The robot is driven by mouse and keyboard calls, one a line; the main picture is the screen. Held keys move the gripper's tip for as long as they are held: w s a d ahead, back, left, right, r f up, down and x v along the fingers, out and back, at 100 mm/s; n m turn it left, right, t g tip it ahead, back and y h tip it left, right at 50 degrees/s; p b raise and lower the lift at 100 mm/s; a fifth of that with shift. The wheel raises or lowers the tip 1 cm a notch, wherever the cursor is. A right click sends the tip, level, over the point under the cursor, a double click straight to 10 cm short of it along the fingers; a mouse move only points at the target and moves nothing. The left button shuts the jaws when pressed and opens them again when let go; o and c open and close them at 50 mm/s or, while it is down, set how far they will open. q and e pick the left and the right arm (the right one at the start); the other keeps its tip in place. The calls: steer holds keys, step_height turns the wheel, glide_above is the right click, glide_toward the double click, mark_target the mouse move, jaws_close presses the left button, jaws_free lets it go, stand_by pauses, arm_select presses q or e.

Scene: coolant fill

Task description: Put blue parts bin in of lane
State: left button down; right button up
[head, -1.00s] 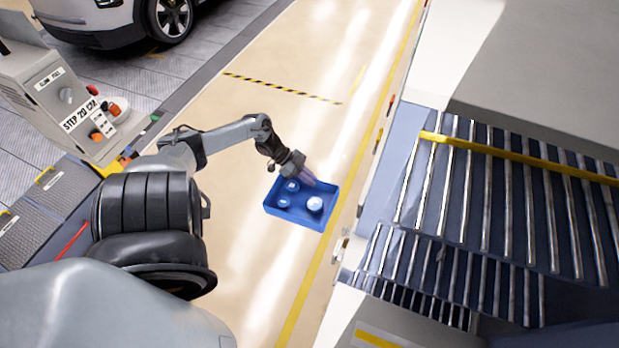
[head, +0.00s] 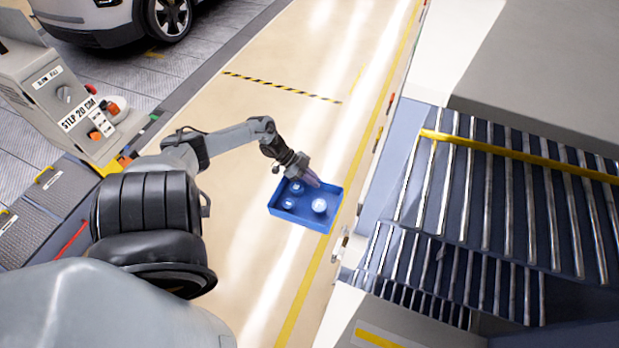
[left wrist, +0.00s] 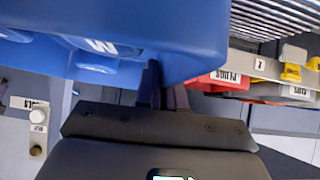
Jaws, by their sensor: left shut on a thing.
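The blue parts bin (head: 290,215) is an open tray with several round, pale-topped items inside. It shows in the head view above the tan floor, left of the roller lanes. My left gripper (head: 314,183) is shut on the bin's far wall. In the left wrist view the bin (left wrist: 190,35) fills the top, and the fingers (left wrist: 162,90) meet its edge. The roller lane (head: 480,190) with metal rollers lies to the right of the bin, apart from it. A lower set of rollers (head: 440,275) is below it. My right gripper is not in view.
A yellow bar (head: 530,157) crosses the upper rollers. In the left wrist view a red bin marked PLUGS (left wrist: 225,80) sits at the right. Floor around the bin is clear.

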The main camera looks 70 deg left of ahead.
arm_select(q)
steer(key=w+d, duration=0.6)
steer(key=w, duration=0.1)
steer(key=w+d+r+b, duration=0.1)
steer(key=w+d, duration=0.5)
steer(key=w, duration=0.2)
steer(key=w+d, duration=0.6)
steer(key=w, duration=0.2)
steer(key=shift+w+d+r+b, duration=0.15)
steer(key=shift+d+r+b, duration=0.15)
steer(key=shift+b, duration=0.05)
steer(key=shift+w+d+f+b, duration=0.15)
steer(key=shift+f+b, duration=0.15)
steer(key=shift+b, duration=0.05)
steer(key=shift+f+b, duration=0.8)
steer(key=shift+f, duration=0.2)
steer(key=c, duration=1.2)
jaws_free()
steer(key=shift+o, duration=0.2)
